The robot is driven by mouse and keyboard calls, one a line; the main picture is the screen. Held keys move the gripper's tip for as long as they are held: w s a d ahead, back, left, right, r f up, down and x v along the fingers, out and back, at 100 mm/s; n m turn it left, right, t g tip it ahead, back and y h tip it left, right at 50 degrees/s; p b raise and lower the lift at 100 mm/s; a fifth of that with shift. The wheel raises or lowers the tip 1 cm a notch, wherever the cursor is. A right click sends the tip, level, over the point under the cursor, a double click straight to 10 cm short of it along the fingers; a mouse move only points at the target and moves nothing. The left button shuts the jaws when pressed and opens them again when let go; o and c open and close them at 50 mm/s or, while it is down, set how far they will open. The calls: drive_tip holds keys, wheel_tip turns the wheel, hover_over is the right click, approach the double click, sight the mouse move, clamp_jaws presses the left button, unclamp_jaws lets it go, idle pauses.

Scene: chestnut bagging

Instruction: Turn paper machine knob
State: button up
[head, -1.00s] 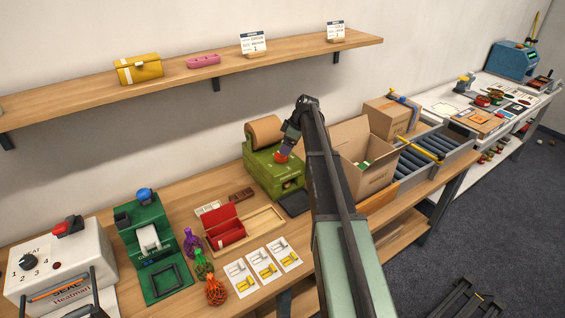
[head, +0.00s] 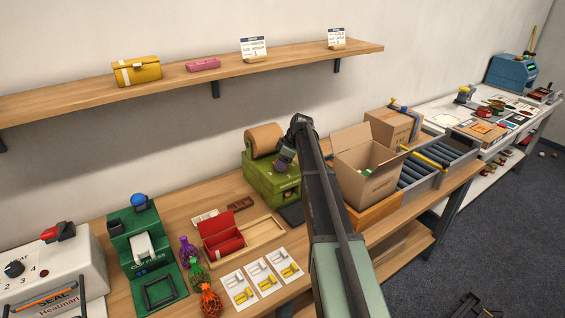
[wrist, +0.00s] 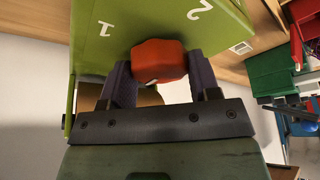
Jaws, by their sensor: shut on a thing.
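The paper machine (head: 268,186) is a green box with a brown paper roll (head: 263,140) on top, standing on the bench near the wall. In the wrist view its green face (wrist: 150,20) carries the white marks 1 and 2. Its orange-red knob (wrist: 159,61) sits between the purple fingers of my gripper (wrist: 160,78). My gripper is shut on the knob, with a finger on each side. In the head view my gripper (head: 284,164) is at the machine's top, and the knob is hidden behind it.
An open cardboard box (head: 370,180) stands close to the right of my arm. A red case (head: 222,235), a green clip press (head: 146,255) and netted bags (head: 210,302) lie to the left. A wooden shelf (head: 190,79) runs above the bench.

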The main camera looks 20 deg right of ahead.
drive_tip(key=m+t+h, duration=0.1)
drive_tip(key=m, duration=0.3)
drive_tip(key=shift+s+a+m, duration=0.1)
drive_tip(key=shift+m, duration=0.2)
drive_tip(key=m+h, duration=0.2)
drive_tip(key=m, duration=0.2)
drive_tip(key=shift+m+t, duration=0.3)
drive_tip(key=shift+t, duration=0.1)
drive_tip(key=m+h, duration=0.1)
drive_tip(key=m, duration=0.3)
drive_tip(key=shift+a+h, duration=0.1)
drive_tip(key=shift+h, duration=0.3)
drive_tip(key=shift+m+g+h, duration=0.5)
drive_tip(key=shift+m+h, duration=0.2)
drive_tip(key=shift+m, duration=1.5)
drive_tip(key=o, duration=0.9)
